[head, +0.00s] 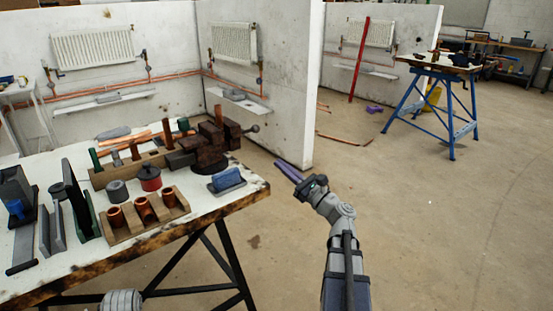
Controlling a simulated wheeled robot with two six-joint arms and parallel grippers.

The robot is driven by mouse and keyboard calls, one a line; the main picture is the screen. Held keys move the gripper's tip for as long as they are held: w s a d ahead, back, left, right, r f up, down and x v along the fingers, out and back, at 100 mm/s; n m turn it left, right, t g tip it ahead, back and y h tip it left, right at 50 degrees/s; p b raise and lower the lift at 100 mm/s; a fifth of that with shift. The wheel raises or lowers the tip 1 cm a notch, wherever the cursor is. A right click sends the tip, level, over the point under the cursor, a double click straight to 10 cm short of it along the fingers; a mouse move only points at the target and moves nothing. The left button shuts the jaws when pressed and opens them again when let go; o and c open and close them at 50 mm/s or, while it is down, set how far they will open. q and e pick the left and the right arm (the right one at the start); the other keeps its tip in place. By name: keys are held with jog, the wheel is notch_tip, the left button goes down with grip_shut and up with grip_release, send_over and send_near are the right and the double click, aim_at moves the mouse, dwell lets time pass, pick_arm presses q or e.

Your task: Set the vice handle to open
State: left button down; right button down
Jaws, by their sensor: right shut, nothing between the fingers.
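A dark, rusty brown vice (212,148) sits at the far right corner of the white workbench (255,192). A short grey rod with a round knob, which looks like the vice handle (253,129), sticks out from its right side. I cannot tell its setting at this size. My right gripper (284,170) is shut and empty, in front of and to the right of the vice. It is apart from the handle, beyond the bench's right edge.
A blue sponge-like block (227,178) stands near the bench's right edge. A wooden rack with copper fittings (145,215) and a red-and-black tin (149,178) are to its left. A white partition (291,90) rises behind the bench. The floor at right is clear up to a blue stand (450,120).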

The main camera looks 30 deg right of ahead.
jog(key=p, duration=0.2)
send_near(244, 132)
jog(key=w+f, duration=0.1)
jog(key=shift+w+a+r+p, duration=0.1)
jog(key=shift+w+r+p, duration=0.45)
jog(key=shift+r+p, duration=0.3)
jog(key=shift+w+a+r+p, duration=0.1)
jog(key=shift+w+r+p, duration=0.55)
jog(key=shift+p, duration=0.25)
jog(key=shift+s, duration=0.1)
jog(key=shift+r, duration=0.1)
jog(key=shift+w+r+p, duration=0.3)
jog(key=shift+r+p, duration=0.6)
jog(key=shift+p, duration=0.1)
jog(key=shift+f, duration=0.2)
